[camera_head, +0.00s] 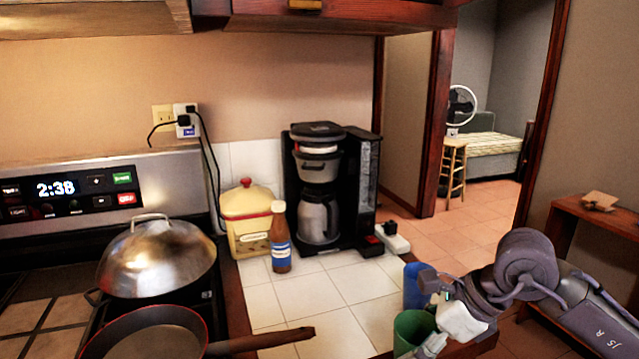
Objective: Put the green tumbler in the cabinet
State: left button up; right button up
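The green tumbler (413,331) stands at the front right end of the tiled counter, its lower part cut off by the picture's bottom edge. My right gripper (432,345) comes in from the right and is at the tumbler's right side. A pale fingertip overlaps the tumbler's right edge; I cannot tell whether it touches, or how far the fingers are apart. The dark wood upper cabinet (330,18) hangs along the top of the view, and only its lower part shows. My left gripper is out of view.
A blue cup (414,288) stands just behind the tumbler. A coffee maker (362,190), brown bottle (280,240) and yellow canister (247,222) stand further back. A lidded pan (158,258) and a frying pan (150,340) with its handle over the counter are at left. Mid-counter tiles are clear.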

jog(key=s+d+f+n+g+h+p, duration=0.1)
jog(key=s+d+f+n+g+h, duration=0.1)
jog(key=n, duration=0.9)
jog(key=s+d+f+n+g+h+p, duration=0.1)
jog(key=s+f+n+g+h, duration=0.3)
jog(key=s+n, duration=0.5)
notch_tip(320, 180, down, 2)
jog(key=d+n+g, duration=0.1)
jog(key=n+g, duration=0.2)
jog(key=shift+s+p, duration=0.2)
jog(key=shift+p, duration=0.15)
